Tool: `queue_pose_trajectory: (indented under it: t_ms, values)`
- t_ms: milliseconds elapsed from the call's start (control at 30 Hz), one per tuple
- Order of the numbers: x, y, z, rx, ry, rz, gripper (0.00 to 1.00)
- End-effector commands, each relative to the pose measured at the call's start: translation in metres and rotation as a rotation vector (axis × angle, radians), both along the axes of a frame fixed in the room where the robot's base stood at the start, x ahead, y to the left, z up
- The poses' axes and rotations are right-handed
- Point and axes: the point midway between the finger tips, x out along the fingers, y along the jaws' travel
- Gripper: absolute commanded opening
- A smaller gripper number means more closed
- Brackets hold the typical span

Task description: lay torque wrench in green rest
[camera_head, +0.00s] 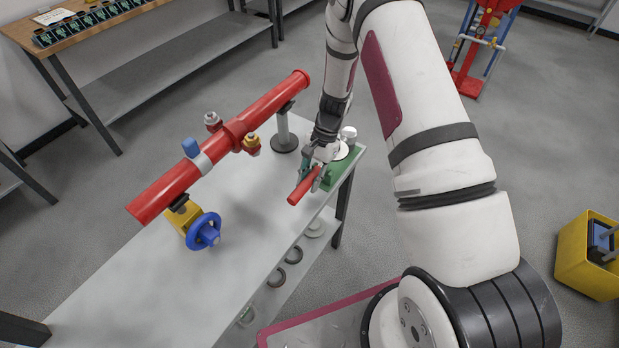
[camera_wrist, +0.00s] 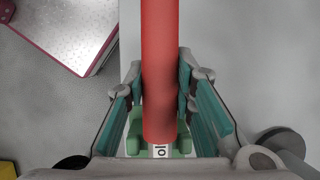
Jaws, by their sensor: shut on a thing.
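The torque wrench (camera_head: 301,190) shows as a red handle at the right end of the workbench. My gripper (camera_head: 316,177) is shut on it. In the wrist view the red handle (camera_wrist: 160,65) runs from the top edge down between my two fingers (camera_wrist: 160,90), with a pale marked part below it. The green rest (camera_head: 346,170) is at the bench's right end, partly hidden by my gripper. Green pieces, apparently the rest (camera_wrist: 133,133), show on both sides of the handle's lower end. I cannot tell whether the wrench touches them.
A red pipe (camera_head: 240,124) on stands crosses the workbench (camera_head: 215,285), left of my gripper. A white round item (camera_head: 348,134) stands near the rest. Rings lie on the lower shelf. The bench's front middle is clear.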

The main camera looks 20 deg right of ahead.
Motion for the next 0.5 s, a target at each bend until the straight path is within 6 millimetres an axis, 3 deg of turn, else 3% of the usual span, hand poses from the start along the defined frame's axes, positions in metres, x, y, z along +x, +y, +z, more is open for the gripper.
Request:
queue_pose_trajectory:
  t_ms: [467,500]
  values:
    - [0.001,0.0,-0.014,0.001,-0.003,0.001,0.0]
    - [0.001,0.0,-0.013,0.0,-0.003,0.001,0.32]
